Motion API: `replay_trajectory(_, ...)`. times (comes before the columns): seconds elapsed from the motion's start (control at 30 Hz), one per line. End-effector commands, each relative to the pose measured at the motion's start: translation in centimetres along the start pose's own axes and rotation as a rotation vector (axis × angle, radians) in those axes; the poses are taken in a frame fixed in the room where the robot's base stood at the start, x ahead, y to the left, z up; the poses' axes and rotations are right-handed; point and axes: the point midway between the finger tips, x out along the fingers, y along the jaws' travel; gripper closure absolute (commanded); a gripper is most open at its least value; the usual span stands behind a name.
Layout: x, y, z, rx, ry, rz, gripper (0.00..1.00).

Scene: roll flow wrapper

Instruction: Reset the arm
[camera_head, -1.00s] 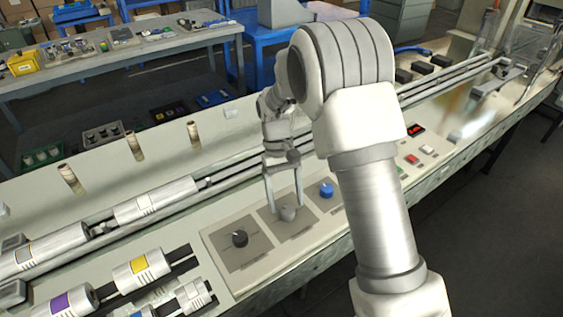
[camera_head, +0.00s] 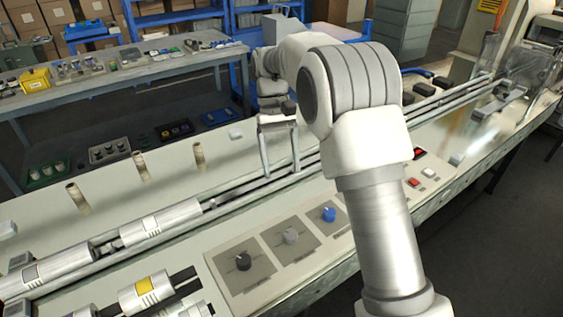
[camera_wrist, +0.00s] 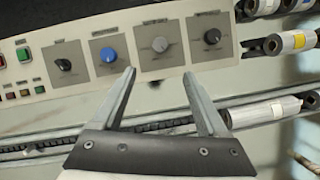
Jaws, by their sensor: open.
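My gripper (camera_head: 280,172) is open and empty in the head view. It hangs above the metal rails, behind the knob panel, with its fingers pointing down and apart. Past the fingertips is the panel with a black knob (camera_head: 243,261), a grey knob (camera_head: 291,235) and a blue knob (camera_head: 328,214). The grey knob (camera_wrist: 160,44) and the blue knob (camera_wrist: 108,55) also show in the wrist view. The fingers look clear of all the knobs.
White rollers (camera_head: 160,221) lie along the machine's left part. Upright brown posts (camera_head: 198,157) stand behind the rails. Red and white buttons (camera_head: 428,173) sit right of my arm. A grey table (camera_head: 120,72) with small parts stands behind.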

Motion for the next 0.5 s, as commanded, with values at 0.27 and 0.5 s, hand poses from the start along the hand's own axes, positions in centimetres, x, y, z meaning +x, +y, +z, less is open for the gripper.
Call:
replay_trajectory(0.27,0.0,0.0,0.0,0.000,0.000,0.000,0.24)
replay_trajectory(0.5,-1.6,0.8,1.9,0.018,0.050,-0.007,0.24)
